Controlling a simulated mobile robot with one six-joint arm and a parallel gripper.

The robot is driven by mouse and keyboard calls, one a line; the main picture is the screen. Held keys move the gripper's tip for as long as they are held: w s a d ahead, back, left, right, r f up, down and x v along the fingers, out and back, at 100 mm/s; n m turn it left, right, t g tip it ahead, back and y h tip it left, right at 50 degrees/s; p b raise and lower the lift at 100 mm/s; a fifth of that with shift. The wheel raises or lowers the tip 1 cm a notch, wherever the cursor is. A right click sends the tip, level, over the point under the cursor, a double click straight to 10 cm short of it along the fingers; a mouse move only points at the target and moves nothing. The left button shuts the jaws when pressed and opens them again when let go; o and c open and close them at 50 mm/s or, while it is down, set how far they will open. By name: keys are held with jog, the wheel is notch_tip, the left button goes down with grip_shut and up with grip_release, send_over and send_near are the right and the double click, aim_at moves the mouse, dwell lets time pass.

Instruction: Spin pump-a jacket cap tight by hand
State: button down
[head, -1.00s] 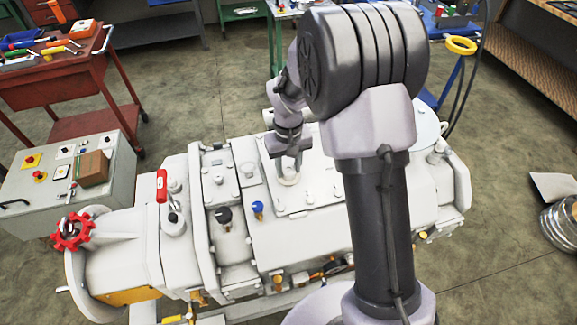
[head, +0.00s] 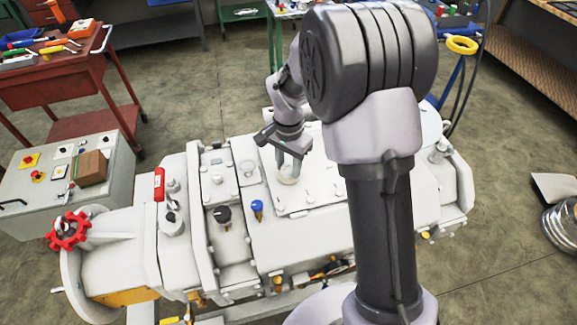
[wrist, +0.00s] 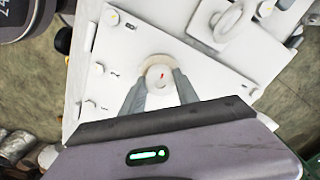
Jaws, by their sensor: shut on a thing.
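The pump's pale jacket cap (head: 288,180) sits on the flat top plate of the large white vacuum pump (head: 230,265). In the wrist view the cap (wrist: 158,76) is round, with a small red mark on top. My gripper (head: 289,169) points down at it. Its two grey fingers (wrist: 157,88) stand on either side of the cap and are shut on it. The cap's lower edge and the thread beneath are hidden, so I cannot tell how it sits.
A black knob (head: 222,215) and a blue knob (head: 257,207) stand on the pump left of the plate. A red handwheel (head: 70,231) is at the pump's left end. A grey control box (head: 60,180) and a red tool cart (head: 62,75) stand further left.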

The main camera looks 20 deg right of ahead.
aim_at(288, 167)
jog(key=m+b, duration=0.1)
jog(key=m, duration=0.3)
jog(key=shift+w, duration=0.1)
jog(key=shift+m+b, duration=0.55)
jog(key=shift+m, duration=1.55)
jog(key=shift+r, duration=0.1)
jog(key=c, duration=0.9)
grip_release()
notch_tip(288, 167, up, 17)
jog(key=p, duration=0.6)
jog(key=shift+r+p, duration=0.2)
jog(key=shift+p, duration=0.1)
